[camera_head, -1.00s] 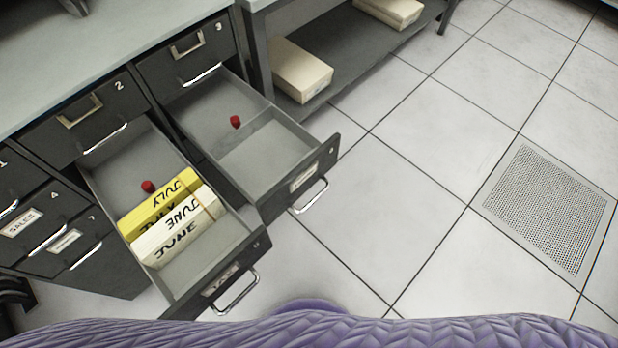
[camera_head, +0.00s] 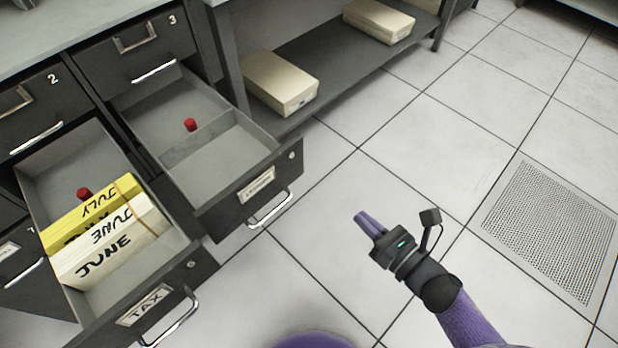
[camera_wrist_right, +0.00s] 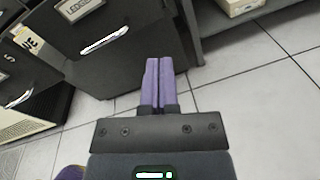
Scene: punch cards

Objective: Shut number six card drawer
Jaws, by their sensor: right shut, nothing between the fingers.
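The drawer under number 3 (camera_head: 235,200), which I take as number six by its place, stands pulled out. It has a silver handle (camera_head: 270,208), a label and a divider, with a red knob (camera_head: 190,125) inside. In the right wrist view its dark front (camera_wrist_right: 140,30) is ahead and to the left of the fingers. My right gripper (camera_head: 364,220) has purple fingers, shut and empty, over the floor to the right of this drawer, apart from it. The shut fingers also show in the wrist view (camera_wrist_right: 158,62). My left gripper is not in view.
The TAX drawer (camera_head: 205,272) beside it is also open, holding yellow and white JULY and JUNE cards (camera_head: 105,230). A grey shelf (camera_head: 330,60) with cream boxes (camera_head: 281,82) stands behind. Tiled floor to the right is clear, with a floor grate (camera_head: 550,230).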

